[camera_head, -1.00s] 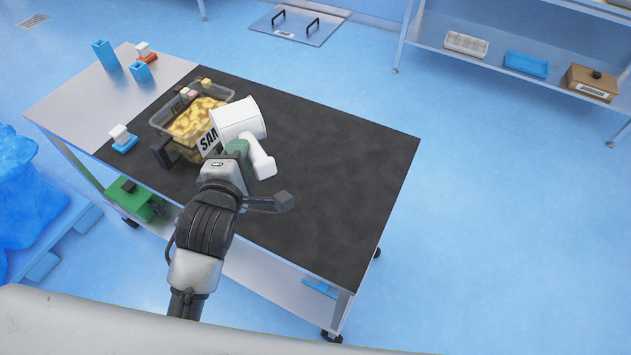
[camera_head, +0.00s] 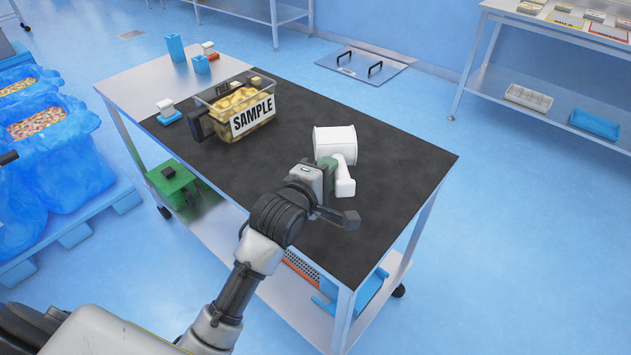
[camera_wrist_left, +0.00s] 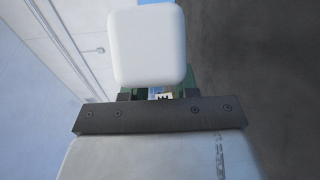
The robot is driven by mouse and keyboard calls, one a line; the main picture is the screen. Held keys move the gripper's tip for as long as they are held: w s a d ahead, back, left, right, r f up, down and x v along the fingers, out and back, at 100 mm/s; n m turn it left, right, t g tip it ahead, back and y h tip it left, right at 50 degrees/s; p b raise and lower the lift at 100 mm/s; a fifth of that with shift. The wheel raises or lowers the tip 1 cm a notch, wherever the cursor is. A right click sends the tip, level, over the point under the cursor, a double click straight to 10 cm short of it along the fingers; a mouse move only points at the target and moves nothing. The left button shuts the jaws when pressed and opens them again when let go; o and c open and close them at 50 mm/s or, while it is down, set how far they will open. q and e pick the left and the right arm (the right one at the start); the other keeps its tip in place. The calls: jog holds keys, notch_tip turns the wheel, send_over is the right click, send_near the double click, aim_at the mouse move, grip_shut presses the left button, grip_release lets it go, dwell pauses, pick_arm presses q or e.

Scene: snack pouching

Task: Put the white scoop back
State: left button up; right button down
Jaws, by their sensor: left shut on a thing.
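The white scoop (camera_head: 334,143) is at the right half of the dark table mat, its round cup at the back and its handle (camera_head: 345,183) toward the front. My left gripper (camera_head: 326,165) is shut on the scoop near its handle. Whether the scoop touches the mat or hangs just above it, I cannot tell. In the left wrist view the white scoop handle end (camera_wrist_left: 147,46) stands right in front of the gripper (camera_wrist_left: 160,95), hiding most of the fingers. My right gripper is not in view.
A clear bin labelled SAMPLE (camera_head: 251,115) with yellow snacks stands on the mat's left part. Blue holders (camera_head: 176,47) and a small white-and-blue item (camera_head: 168,112) are on the table's left. The dark mat (camera_head: 400,165) is clear around the scoop.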

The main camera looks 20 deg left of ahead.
pick_arm(q)
jog(key=w+a+f, duration=0.2)
jog(key=a, duration=0.1)
jog(key=shift+w+a+f, duration=0.3)
jog(key=shift+f, duration=0.1)
notch_tip(320, 180, down, 3)
jog(key=shift+f, duration=0.4)
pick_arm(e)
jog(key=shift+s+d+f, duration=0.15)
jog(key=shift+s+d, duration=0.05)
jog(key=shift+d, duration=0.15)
pick_arm(q)
jog(key=shift+f, duration=0.15)
jog(key=o, duration=1)
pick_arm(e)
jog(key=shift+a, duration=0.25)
